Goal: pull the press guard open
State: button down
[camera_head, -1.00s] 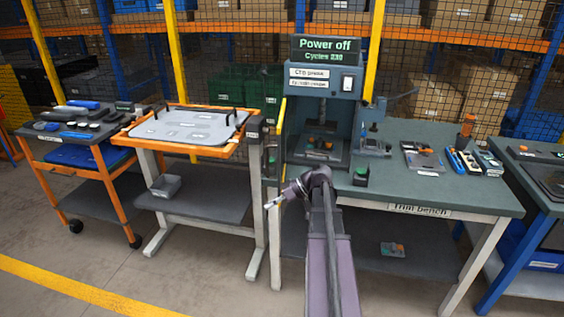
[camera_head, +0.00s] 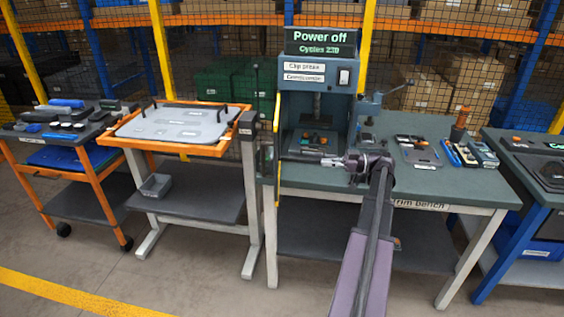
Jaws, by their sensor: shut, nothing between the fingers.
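The press (camera_head: 317,85) stands on the trim bench. Its display reads "Power off" and "Cycles 230". The press guard (camera_head: 277,150) shows as a thin yellow-edged panel at the press's left side, seen nearly edge-on and standing out toward me. The press front is uncovered, and small dark and orange parts (camera_head: 315,139) show inside. My gripper (camera_head: 324,161) is shut and empty, pointing left in front of the press's lower opening. It appears to the right of the guard, with a visible gap between them. The guard's handle cannot be made out.
The trim bench (camera_head: 440,185) carries a small hand press (camera_head: 370,125) and several tools at right. An orange-rimmed table (camera_head: 185,145) with a grey panel and an orange tool cart (camera_head: 75,150) stand left. A blue-legged bench (camera_head: 530,165) stands right. Floor in front is clear.

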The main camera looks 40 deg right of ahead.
jog(key=shift+a, duration=0.1)
jog(key=x, duration=1.4)
jog(key=shift+m+t, duration=0.3)
dwell(0.4)
